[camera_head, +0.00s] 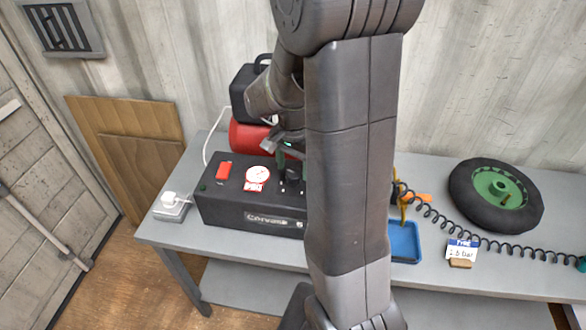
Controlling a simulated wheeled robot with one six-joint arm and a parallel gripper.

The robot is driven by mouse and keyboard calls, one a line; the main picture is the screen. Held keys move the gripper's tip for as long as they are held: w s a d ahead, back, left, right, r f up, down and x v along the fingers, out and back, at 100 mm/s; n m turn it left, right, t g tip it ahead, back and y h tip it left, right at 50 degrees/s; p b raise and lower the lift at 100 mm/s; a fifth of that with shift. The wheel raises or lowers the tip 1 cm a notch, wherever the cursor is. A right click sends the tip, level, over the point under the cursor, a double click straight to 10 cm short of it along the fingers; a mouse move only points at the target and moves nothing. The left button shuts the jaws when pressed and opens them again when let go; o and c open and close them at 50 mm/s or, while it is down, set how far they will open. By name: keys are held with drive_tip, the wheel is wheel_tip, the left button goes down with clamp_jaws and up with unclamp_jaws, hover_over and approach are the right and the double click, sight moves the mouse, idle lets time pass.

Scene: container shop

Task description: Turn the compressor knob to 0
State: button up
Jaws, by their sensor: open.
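The compressor (229,203) is a black box on the grey bench with a red tank (245,137) behind it. Its top carries a red switch (223,171), a round white gauge (258,175) and a dark knob (292,172) at the right, partly hidden by my arm. The knob's setting is too small to read. My gripper (283,150) hangs just above and behind the knob, and its jaws are open. My arm hides the right part of the compressor, and I cannot tell whether the fingers touch the knob.
On the bench (420,280) are a blue tray (405,243), a black coiled hose (440,217), a wheel with a green hub (497,192) and a small sign (462,249). A white plug sits in a socket box (171,207) at the left end. Wooden boards (130,150) lean against the wall.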

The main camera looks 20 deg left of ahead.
drive_tip(key=shift+d+f, duration=0.15)
drive_tip(key=shift+f, duration=0.8)
drive_tip(key=c, duration=1)
drive_tip(key=n+b, duration=0.1)
drive_tip(key=n, duration=0.5)
drive_tip(key=shift+n+b, duration=0.3)
drive_tip(key=n+b, duration=0.1)
drive_tip(key=n, duration=0.5)
drive_tip(key=shift+w+n, duration=0.1)
drive_tip(key=shift+n, duration=0.3)
drive_tip(key=shift+r, duration=0.1)
